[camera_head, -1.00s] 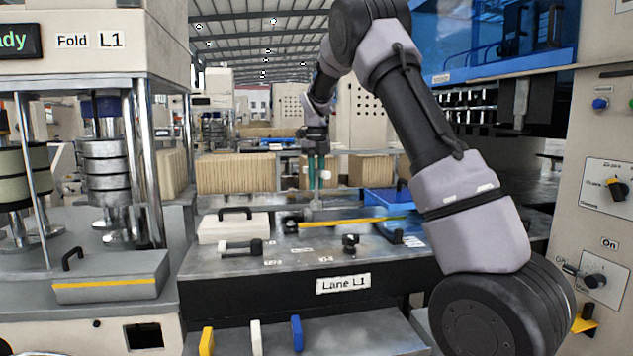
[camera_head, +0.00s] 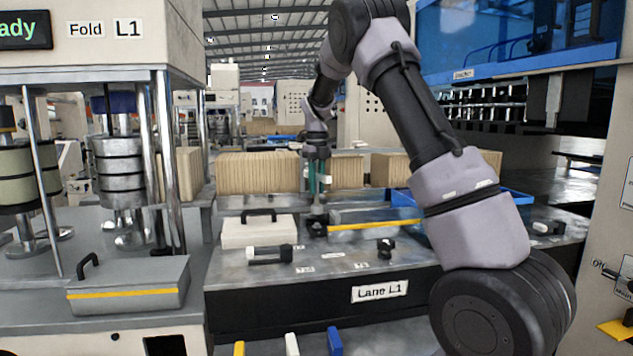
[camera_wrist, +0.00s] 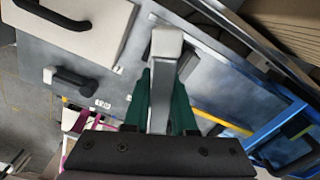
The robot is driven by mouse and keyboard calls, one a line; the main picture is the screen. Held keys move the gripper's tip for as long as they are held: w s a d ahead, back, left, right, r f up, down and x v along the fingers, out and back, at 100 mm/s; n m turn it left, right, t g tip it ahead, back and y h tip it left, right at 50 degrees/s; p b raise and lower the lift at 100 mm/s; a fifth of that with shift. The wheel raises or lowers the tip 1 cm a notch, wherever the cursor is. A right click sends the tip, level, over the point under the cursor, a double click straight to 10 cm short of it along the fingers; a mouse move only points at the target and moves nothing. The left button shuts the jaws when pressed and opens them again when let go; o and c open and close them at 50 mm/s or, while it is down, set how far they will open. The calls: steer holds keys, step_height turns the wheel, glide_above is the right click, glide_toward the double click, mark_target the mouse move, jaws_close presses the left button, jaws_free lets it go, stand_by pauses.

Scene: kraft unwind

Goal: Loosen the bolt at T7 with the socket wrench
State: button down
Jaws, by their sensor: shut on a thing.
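My gripper (camera_head: 318,184) hangs above the back of the Lane L1 bench, its green fingers shut on a grey bar-shaped tool, apparently the socket wrench. In the wrist view the wrench (camera_wrist: 163,88) lies between the green fingers (camera_wrist: 163,104), with a pale blocky end (camera_wrist: 167,42). In the head view its grey shaft points down towards a small black fitting (camera_head: 318,227); I cannot tell whether they touch. Another black fitting (camera_head: 386,248) stands nearer the front right. The bench labels are too small to read, so I cannot tell which spot is T7.
The bench (camera_head: 330,273) holds a pale case with a black handle (camera_head: 259,231), a black-handled fitting (camera_head: 270,254), a yellow strip (camera_head: 375,225) and a blue tray (camera_head: 517,196). A grey lidded box (camera_head: 130,286) sits left. Tall machines flank both sides; brown stacks stand behind.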

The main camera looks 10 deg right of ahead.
mark_target(317, 205)
steer(key=shift+f, duration=1.25)
steer(key=shift+f, duration=0.85)
stand_by(1.5)
steer(key=shift+n, duration=2.3)
steer(key=shift+n, duration=1.1)
